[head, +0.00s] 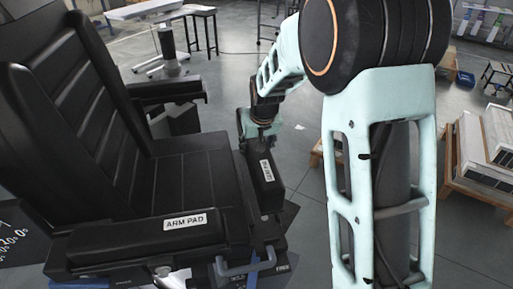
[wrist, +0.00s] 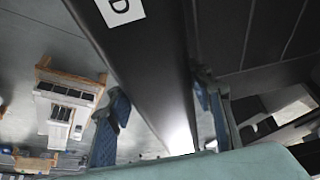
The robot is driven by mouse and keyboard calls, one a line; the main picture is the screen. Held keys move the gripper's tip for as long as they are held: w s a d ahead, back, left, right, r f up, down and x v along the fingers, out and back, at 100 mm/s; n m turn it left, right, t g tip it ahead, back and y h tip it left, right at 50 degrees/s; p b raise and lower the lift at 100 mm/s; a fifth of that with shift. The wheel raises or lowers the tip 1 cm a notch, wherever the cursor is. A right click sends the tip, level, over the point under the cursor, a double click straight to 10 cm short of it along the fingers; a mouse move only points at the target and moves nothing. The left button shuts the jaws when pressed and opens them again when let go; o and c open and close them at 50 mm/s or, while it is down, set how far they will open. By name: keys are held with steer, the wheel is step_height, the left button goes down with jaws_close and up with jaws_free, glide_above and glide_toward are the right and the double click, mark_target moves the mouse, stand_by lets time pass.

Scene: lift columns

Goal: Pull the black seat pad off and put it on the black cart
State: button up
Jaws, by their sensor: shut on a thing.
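A black chair fills the left of the head view, with its seat (head: 180,185) facing up. A long black pad (head: 263,185) with a white label stands along the seat's right edge. My gripper (head: 258,128) is at its far end, shut on it. The wrist view shows the pad (wrist: 150,60) running between my two blue-padded fingers (wrist: 160,115), with part of the label at the top. I cannot tell whether the pad is still joined to the seat. I cannot make out a black cart in either view.
Boxes on a wooden pallet (head: 465,185) stand at the right. A white table (head: 145,9) is at the back. Grey floor lies open between.

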steer(key=shift+r+p, duration=1.4)
steer(key=shift+r, duration=1.15)
